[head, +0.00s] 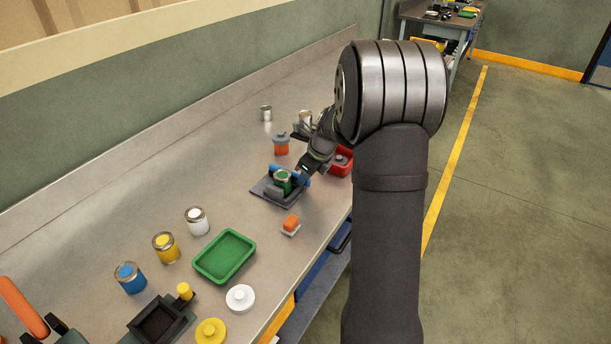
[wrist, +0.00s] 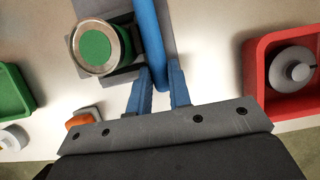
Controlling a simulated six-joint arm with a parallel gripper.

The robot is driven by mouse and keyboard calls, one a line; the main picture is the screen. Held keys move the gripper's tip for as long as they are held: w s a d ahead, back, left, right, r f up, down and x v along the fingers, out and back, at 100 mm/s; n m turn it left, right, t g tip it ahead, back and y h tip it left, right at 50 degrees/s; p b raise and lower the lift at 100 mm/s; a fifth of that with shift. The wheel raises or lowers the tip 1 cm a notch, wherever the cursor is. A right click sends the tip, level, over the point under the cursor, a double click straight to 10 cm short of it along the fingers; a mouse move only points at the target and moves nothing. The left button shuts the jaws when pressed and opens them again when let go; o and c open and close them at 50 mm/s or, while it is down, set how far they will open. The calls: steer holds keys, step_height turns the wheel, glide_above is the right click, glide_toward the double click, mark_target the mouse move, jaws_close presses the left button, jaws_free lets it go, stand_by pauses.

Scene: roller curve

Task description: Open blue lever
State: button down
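The blue lever (head: 290,176) is a bar on a dark grey base plate (head: 262,189), beside a can with a green top (head: 282,180). In the wrist view the lever (wrist: 149,40) runs from the top edge down to my gripper (wrist: 161,66). The green-topped can (wrist: 95,48) is just left of the lever. In the head view my arm hides part of the area around my gripper (head: 303,172).
A red bin (wrist: 262,85) with a grey round part (wrist: 293,70) is right of my gripper. An orange-topped block (head: 291,224) is near the front edge. A green tray (head: 200,262) and several paint cans stand left. An orange container (head: 281,149) stands behind.

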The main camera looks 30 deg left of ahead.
steer(key=shift+w, duration=0.15)
steer(key=shift+w+n+g, duration=0.3)
steer(key=shift+w+n, duration=0.5)
steer(key=shift+w+a+n+g, duration=0.2)
steer(key=shift+w+n, duration=0.35)
steer(key=shift+w+a+n+g, duration=0.15)
steer(key=shift+w+n+g, duration=0.05)
steer(key=shift+w+n, duration=0.35)
steer(key=shift+w+a+n+g+h, duration=0.2)
steer(key=shift+w+a+n+g, duration=0.15)
steer(key=shift+w+n, duration=0.45)
steer(key=shift+w+a+n+g+h, duration=0.25)
steer(key=shift+w+a+n, duration=0.15)
steer(key=shift+w+n, duration=0.4)
steer(key=shift+s, duration=0.15)
steer(key=c, duration=1.3)
jaws_free()
steer(key=shift+r, duration=0.15)
